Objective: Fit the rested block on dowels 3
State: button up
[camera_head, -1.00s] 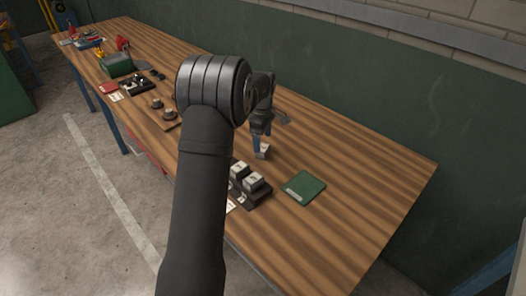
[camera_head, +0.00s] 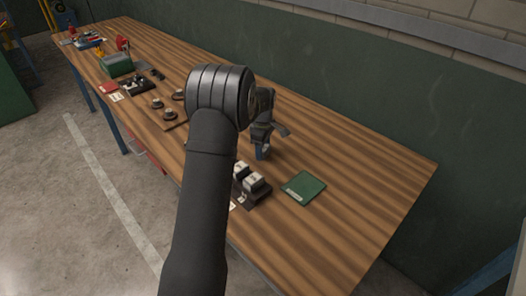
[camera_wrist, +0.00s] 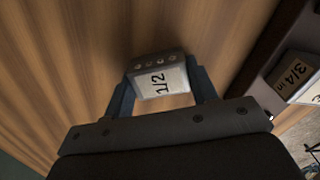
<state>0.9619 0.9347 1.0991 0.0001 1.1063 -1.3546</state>
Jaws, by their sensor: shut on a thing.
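In the wrist view my gripper (camera_wrist: 160,88) is shut on a grey block (camera_wrist: 148,66) with a white label reading "1/2" and small round holes along its far face. In the head view my gripper (camera_head: 262,150) is over the table, beyond a dark rack (camera_head: 256,198); the held block cannot be made out there. The rack carries pale-topped grey blocks (camera_head: 254,181). One labelled "3/4 in" (camera_wrist: 292,76) shows at the right of the wrist view, apart from the held block. I cannot make out dowels numbered 3.
A green flat box (camera_head: 304,187) lies right of the rack. A brown board (camera_head: 170,123) with dark round pieces, a black tray (camera_head: 136,86) and a green bin (camera_head: 117,66) stand farther left. The wooden table (camera_head: 370,195) is clear at right.

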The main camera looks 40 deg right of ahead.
jog(key=shift+r, duration=0.15)
jog(key=shift+r, duration=0.6)
notch_tip(320, 180, up, 3)
jog(key=shift+f, duration=0.1)
jog(key=s+d+r, duration=0.1)
jog(key=s+r, duration=0.5)
jog(key=s, duration=0.5)
jog(key=w+a+m, duration=0.4)
jog(key=w+a, duration=1)
jog(key=a, duration=0.1)
jog(key=shift+w+r, duration=0.2)
jog(key=shift+r, duration=0.1)
jog(key=shift+f, duration=0.1)
jog(key=shift+f, duration=2.8)
jog(key=shift+f, duration=1.1)
